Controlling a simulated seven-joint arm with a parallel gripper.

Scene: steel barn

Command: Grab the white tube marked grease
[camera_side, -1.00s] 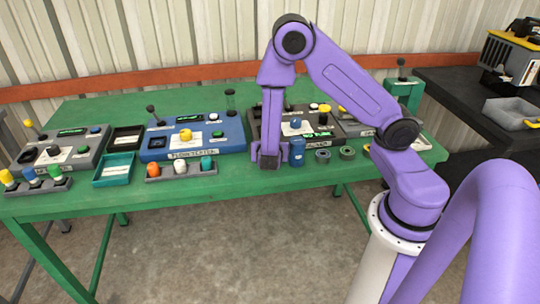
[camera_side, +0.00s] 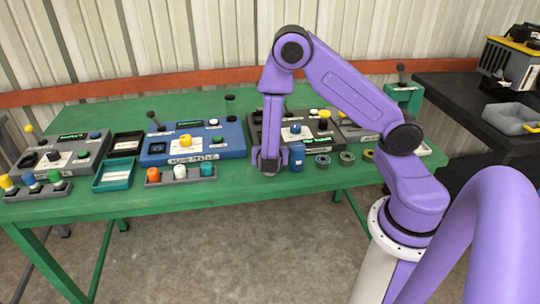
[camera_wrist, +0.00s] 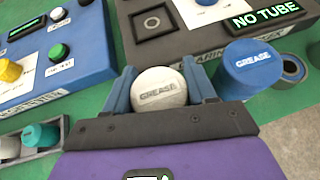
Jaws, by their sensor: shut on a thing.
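The white tube marked GREASE (camera_wrist: 160,92) stands between the two blue fingers of my gripper (camera_wrist: 163,90) in the wrist view, its white cap facing the camera. My gripper is shut on it. In the side view my gripper (camera_side: 269,165) is low at the front of the table, and its fingers mostly hide the white tube. A blue tube also marked GREASE (camera_wrist: 252,68) stands just right of the gripper. It also shows in the side view (camera_side: 297,156).
A dark panel with a green NO TUBE display (camera_wrist: 266,14) is behind the tubes. A blue panel (camera_side: 193,141) and a rack of coloured tubes (camera_side: 181,176) are to the left. Grey-green rings (camera_side: 347,157) lie right of the blue tube. A teal tray (camera_side: 113,176) is further left.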

